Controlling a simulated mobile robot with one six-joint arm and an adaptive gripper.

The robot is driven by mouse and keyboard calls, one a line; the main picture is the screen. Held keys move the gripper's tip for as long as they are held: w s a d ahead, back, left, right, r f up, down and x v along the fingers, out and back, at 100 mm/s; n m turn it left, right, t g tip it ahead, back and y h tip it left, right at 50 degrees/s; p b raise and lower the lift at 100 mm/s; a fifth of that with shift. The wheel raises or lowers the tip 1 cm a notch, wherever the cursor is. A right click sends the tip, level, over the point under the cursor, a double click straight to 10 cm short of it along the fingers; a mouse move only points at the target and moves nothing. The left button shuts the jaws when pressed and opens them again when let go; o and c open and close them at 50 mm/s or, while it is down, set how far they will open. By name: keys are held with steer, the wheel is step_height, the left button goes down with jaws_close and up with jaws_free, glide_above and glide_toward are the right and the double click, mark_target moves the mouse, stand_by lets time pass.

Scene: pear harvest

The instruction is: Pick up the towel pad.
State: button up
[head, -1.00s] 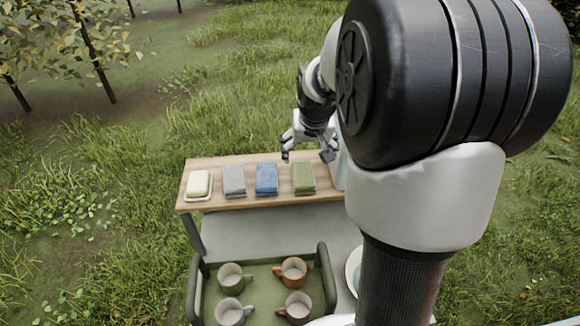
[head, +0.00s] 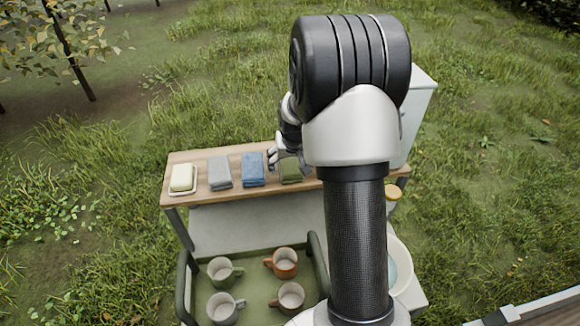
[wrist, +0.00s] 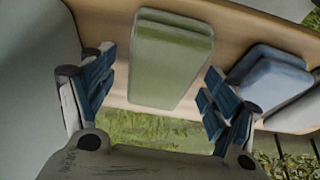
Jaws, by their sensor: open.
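Three folded towel pads lie in a row on a wooden shelf (head: 200,197): a grey pad (head: 220,173), a blue pad (head: 252,169) and a green pad (head: 291,175). I cannot tell which one the task names. My gripper (head: 287,160) is open at the green pad, and covers part of it in the head view. In the wrist view, the green pad (wrist: 168,62) lies between the two blue-padded fingers of my gripper (wrist: 158,70), with nothing held. The blue pad (wrist: 270,82) is right of the right finger.
A yellow block on a white dish (head: 183,179) sits at the shelf's left end. A green tray (head: 245,312) in front holds several mugs. A white box (head: 416,100) stands at the right, near a white bowl (head: 400,268). Grass surrounds the shelf.

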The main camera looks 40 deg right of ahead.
mark_target(290, 163)
steer(key=shift+f, duration=0.1)
steer(key=shift+c, duration=0.5)
steer(key=c, duration=1.1)
steer(key=shift+o, duration=0.2)
step_height(290, 163, up, 20)
steer(key=p, duration=0.3)
steer(key=o, duration=0.4)
steer(key=shift+c, duration=1.4)
